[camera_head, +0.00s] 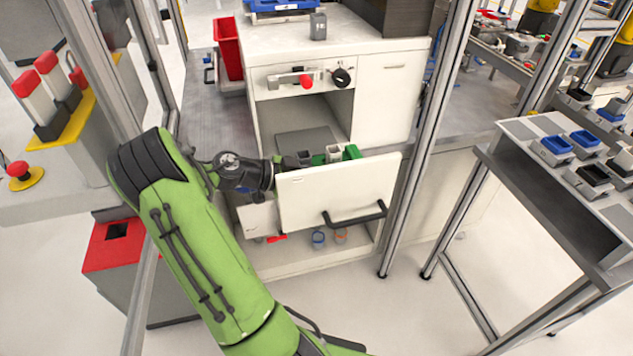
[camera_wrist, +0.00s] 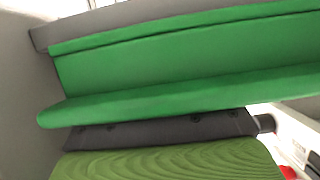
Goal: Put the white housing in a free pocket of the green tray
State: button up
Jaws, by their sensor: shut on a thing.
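My gripper (camera_head: 306,158) is low inside the open drawer, at the end of my green arm, and is shut. A small whitish block, which looks like the white housing (camera_head: 333,153), is at the fingertips. The fingers' grip on it is partly hidden. The green tray (camera_head: 352,152) is in the drawer, mostly hidden behind the drawer front, and shows beside and around the housing. In the wrist view, green walls of the tray (camera_wrist: 180,65) fill much of the picture at close range. The tray's pockets and the housing cannot be made out there.
The white drawer front (camera_head: 340,190) with a dark handle stands close in front of my gripper. The cabinet top (camera_head: 350,38) is above and behind. A metal post (camera_head: 425,140) rises to the right. A red bin (camera_head: 228,48) stands at the back left.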

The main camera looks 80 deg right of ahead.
jog(key=o, duration=1)
jog(key=shift+o, duration=0.2)
jog(key=shift+w+a+r, duration=0.1)
jog(key=shift+w+r, duration=0.15)
jog(key=p+v, duration=0.1)
jog(key=v, duration=0.6)
